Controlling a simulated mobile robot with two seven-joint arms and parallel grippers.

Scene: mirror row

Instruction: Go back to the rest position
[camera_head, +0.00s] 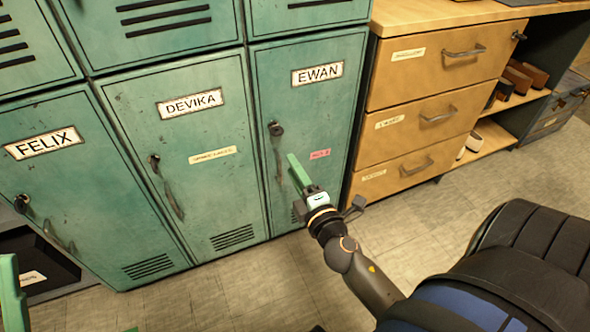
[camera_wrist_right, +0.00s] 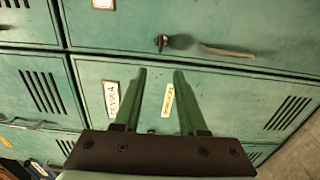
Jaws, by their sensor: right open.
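My right gripper (camera_head: 297,168) is open and empty in front of the lower green lockers. The right wrist view shows its two green fingers (camera_wrist_right: 160,76) spread apart, with the DEVIKA locker (camera_wrist_right: 230,90) behind them. In the head view the EWAN locker (camera_head: 315,95), DEVIKA locker (camera_head: 190,125) and FELIX locker (camera_head: 75,185) stand side by side, doors shut. Green parts of my left gripper (camera_head: 12,292) show at the lower left edge, mostly cut off, so its jaw state is unclear.
A wooden drawer unit (camera_head: 435,65) with three closed drawers stands right of the lockers. Shoes sit on its open shelf (camera_head: 485,143). Tiled floor (camera_head: 235,295) is clear in front of the lockers.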

